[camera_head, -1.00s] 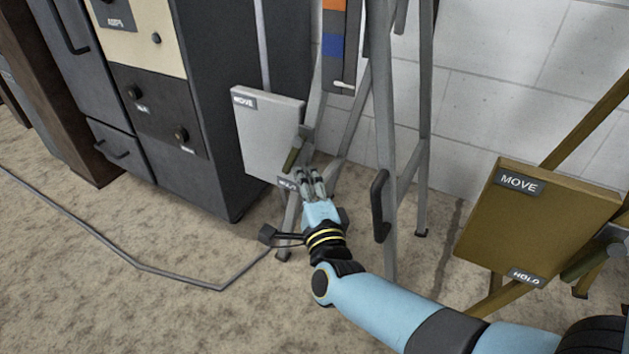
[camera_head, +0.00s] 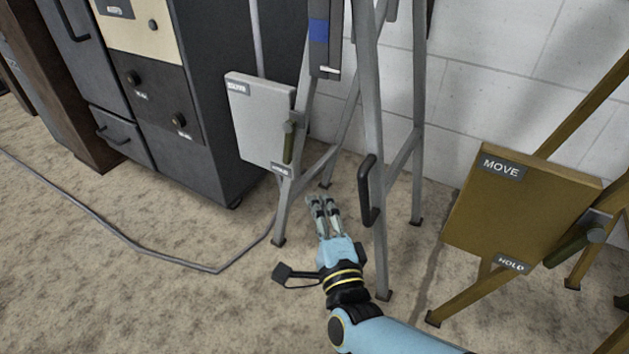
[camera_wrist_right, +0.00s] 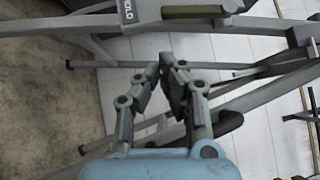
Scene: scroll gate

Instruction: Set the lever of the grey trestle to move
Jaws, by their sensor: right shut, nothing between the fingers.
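The grey trestle (camera_head: 370,130) carries a pale grey panel (camera_head: 255,125) with a MOVE label at its top and a HOLD label at its bottom. Its lever has a dark green handle (camera_head: 288,143) at the panel's right edge, hanging down with its lower end near HOLD. In the right wrist view the handle (camera_wrist_right: 195,12) lies at the top edge, beside the HOLD label. My right gripper (camera_head: 318,199) is shut and empty, below and right of the handle, apart from it. It shows in the wrist view (camera_wrist_right: 168,62). My left gripper is not in view.
A brown trestle's panel (camera_head: 520,210), also with MOVE and HOLD labels and a green-handled lever (camera_head: 575,240), stands at right. A dark cabinet (camera_head: 220,100) stands behind at left. A black handle (camera_head: 367,190) juts from a trestle leg near my gripper.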

